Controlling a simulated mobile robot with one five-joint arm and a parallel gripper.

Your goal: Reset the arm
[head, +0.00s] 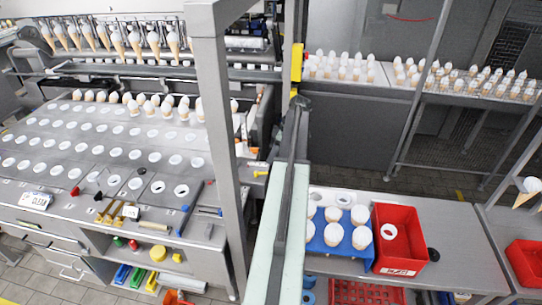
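I cannot make out my gripper or any part of my arm that I am sure of in the head view. Whether it is open or shut is not shown. The task names no other object.
A grey post (226,150) and a pale beam (272,255) stand close in front. A cone machine (50,155) fills the left. A bench (460,245) at right bears a blue tray (347,254) of white-topped items and a red bin (408,253). Rows of cones (340,66) stand behind.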

